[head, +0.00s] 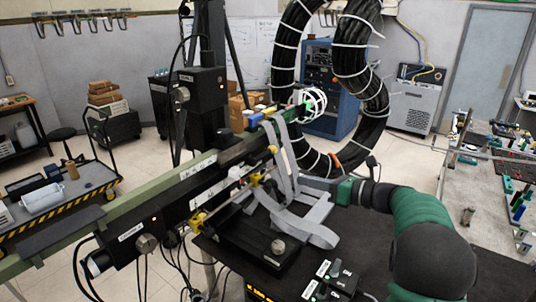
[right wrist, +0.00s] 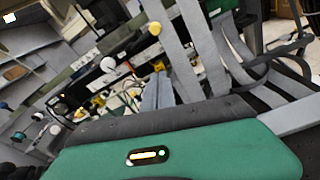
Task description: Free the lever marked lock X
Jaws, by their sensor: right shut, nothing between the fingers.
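A green rail (head: 120,210) runs diagonally across the head view, with black labelled boxes, round metal knobs and yellow clamp parts (head: 197,222) along it. The labels are too small to read, so I cannot tell which lever is lock X. The right wrist view shows a white ball knob (right wrist: 108,64) and a yellow ball knob (right wrist: 154,28) on thin stems near the rail. My right gripper (head: 318,184) comes in from the lower right, beside grey straps (head: 283,160). It is shut and empty, apart from both knobs. Its fingertips are partly lost among the straps. My left gripper is not visible.
Grey straps loop over a black box (head: 262,248) below the rail. A thick black cable coil (head: 284,60) hangs behind, and a white cage-like ring (head: 315,102) sits at the rail's far end. A small switch box (head: 330,280) lies at the front. A cluttered bench (head: 480,215) stands right.

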